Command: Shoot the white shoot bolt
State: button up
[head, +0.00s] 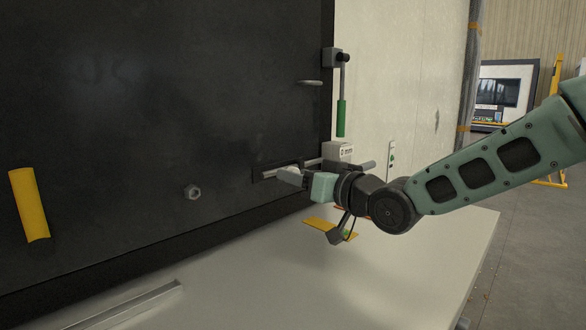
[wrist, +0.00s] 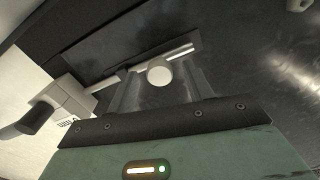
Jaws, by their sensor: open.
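The white shoot bolt lies along a dark slotted plate on the black panel; its pale rod (head: 275,171) shows in the head view just beyond my gripper (head: 287,177). In the wrist view the bolt's rod (wrist: 178,53) runs through the slot, with a round white knob (wrist: 160,74) on it. My gripper (wrist: 160,90) is open, with one finger on each side of the knob. I cannot tell whether either finger touches it. A pale block (head: 338,152) with dark lettering stands at the rod's right end; it also shows in the wrist view (wrist: 68,96).
A green-handled lever (head: 341,117) hangs above the block on the panel's right edge. A metal hook (head: 310,82), a hex bolt (head: 193,192) and a yellow handle (head: 29,205) stand out from the black panel. A yellow piece (head: 322,227) lies on the pale surface below my wrist.

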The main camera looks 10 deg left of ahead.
jog(key=shift+x, duration=1.1)
grip_shut()
jog(key=shift+w+d+p, duration=0.3)
jog(key=shift+w+d, duration=0.25)
jog(key=shift+w, duration=0.35)
jog(key=shift+w+d+p, duration=0.25)
jog(key=shift+w+d, duration=0.25)
jog(key=shift+w, duration=0.35)
grip_release()
jog(key=shift+w+d, duration=0.1)
